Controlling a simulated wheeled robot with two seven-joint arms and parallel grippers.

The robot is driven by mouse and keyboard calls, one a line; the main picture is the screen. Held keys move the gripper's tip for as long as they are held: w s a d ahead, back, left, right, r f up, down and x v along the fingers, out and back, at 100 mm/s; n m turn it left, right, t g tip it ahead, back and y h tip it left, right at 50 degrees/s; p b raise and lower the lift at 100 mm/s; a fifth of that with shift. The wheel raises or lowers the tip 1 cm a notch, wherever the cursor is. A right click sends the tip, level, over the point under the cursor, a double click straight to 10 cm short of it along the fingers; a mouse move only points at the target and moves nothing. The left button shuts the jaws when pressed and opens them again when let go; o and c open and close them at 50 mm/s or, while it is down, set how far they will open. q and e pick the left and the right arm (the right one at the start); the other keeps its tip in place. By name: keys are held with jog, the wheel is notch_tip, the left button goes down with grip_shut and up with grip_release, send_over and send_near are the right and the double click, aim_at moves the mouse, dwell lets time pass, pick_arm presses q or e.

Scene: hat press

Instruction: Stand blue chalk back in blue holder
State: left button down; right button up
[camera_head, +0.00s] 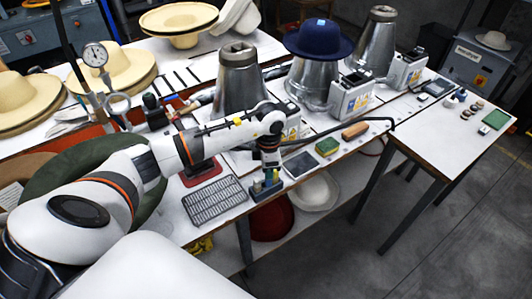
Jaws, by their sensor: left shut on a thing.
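A small blue holder (266,190) stands near the front edge of the white workbench, to the right of a dark wire rack. Several short coloured sticks show at its top, too small to tell apart clearly. My left gripper (270,165) points down directly above the holder, with its fingers close over the sticks. It is shut on a small piece, which looks like the blue chalk, mostly hidden by the fingers. I cannot tell whether the chalk touches the holder. My right gripper is not in view.
The dark wire rack (215,201) lies left of the holder. A dark tablet (300,164), a green sponge (327,146) and a wooden-backed brush (355,131) lie to the right. Metal hat cones (240,85) stand behind my arm. The bench's front edge is close.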

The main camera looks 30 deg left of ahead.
pick_arm(q)
jog(key=shift+w+a+f+n+b, duration=0.3)
jog(key=shift+a+f+n+b, duration=0.15)
jog(key=shift+n, duration=0.4)
jog(key=shift+w+a+f+n+b, duration=0.35)
jog(key=shift+f+n, duration=0.2)
jog(key=shift+n, duration=0.25)
jog(key=shift+w+a+f+n+b, duration=0.3)
jog(key=shift+f+n+b, duration=0.2)
jog(key=shift+n, duration=0.35)
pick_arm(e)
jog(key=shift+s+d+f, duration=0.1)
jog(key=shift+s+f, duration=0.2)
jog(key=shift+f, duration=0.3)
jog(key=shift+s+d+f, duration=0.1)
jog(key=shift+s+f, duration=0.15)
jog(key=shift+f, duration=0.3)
pick_arm(q)
jog(key=shift+r, duration=0.1)
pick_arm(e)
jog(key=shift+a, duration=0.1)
pick_arm(q)
jog(key=shift+f+b, duration=1.2)
jog(key=shift+f, duration=0.3)
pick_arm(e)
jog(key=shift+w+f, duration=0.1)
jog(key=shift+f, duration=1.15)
pick_arm(q)
jog(key=c, duration=1.3)
grip_release()
